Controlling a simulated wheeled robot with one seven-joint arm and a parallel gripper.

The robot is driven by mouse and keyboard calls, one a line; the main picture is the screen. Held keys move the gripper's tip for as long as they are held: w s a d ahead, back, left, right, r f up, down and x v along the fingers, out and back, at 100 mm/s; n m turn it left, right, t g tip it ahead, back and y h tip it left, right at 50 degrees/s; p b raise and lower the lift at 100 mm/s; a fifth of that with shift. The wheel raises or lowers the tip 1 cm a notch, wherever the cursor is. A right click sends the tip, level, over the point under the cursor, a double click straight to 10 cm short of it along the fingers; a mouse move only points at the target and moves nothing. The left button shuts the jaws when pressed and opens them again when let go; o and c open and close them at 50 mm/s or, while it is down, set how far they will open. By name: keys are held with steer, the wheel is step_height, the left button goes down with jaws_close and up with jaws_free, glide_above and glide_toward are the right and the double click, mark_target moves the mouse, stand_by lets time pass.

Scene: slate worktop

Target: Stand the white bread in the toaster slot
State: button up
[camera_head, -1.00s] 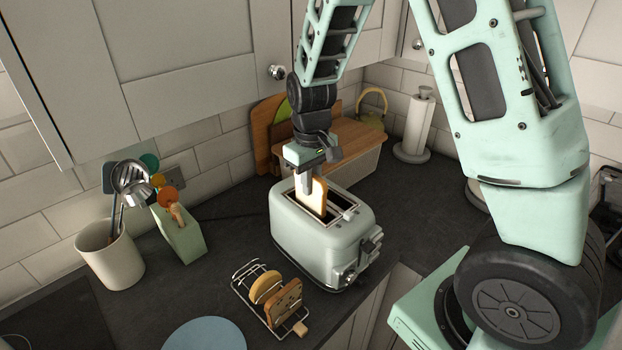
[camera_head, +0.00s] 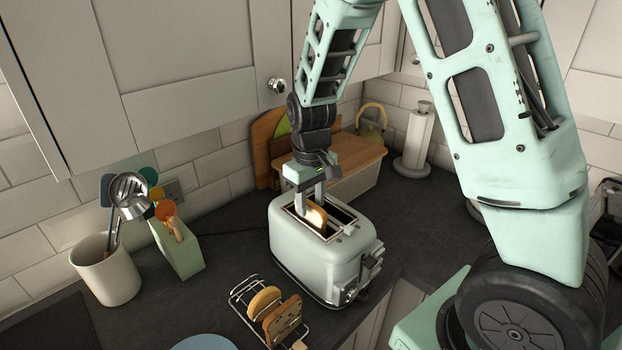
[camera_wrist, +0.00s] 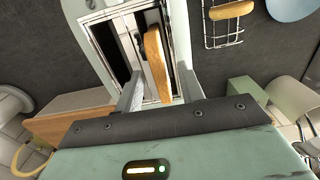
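The white bread (camera_head: 316,217) stands in one slot of the pale green toaster (camera_head: 308,256), with its upper part showing above the slot. In the wrist view its brown crust edge (camera_wrist: 156,62) lies between my two fingers, with a gap on each side. My gripper (camera_head: 310,204) is open just over the toaster, its fingers straddling the bread. The other toaster slot (camera_head: 342,212) looks empty. The lower part of the bread is hidden inside the toaster.
A wire rack (camera_head: 245,291) with a round bun (camera_head: 264,301) and a brown slice (camera_head: 283,322) stands in front of the toaster. A utensil crock (camera_head: 107,275) and green block (camera_head: 180,253) are at left. A wooden-lidded bin (camera_head: 345,177) stands behind.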

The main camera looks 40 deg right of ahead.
step_height(320, 180, up, 22)
steer(key=p, duration=0.1)
stand_by(0.7)
stand_by(0.9)
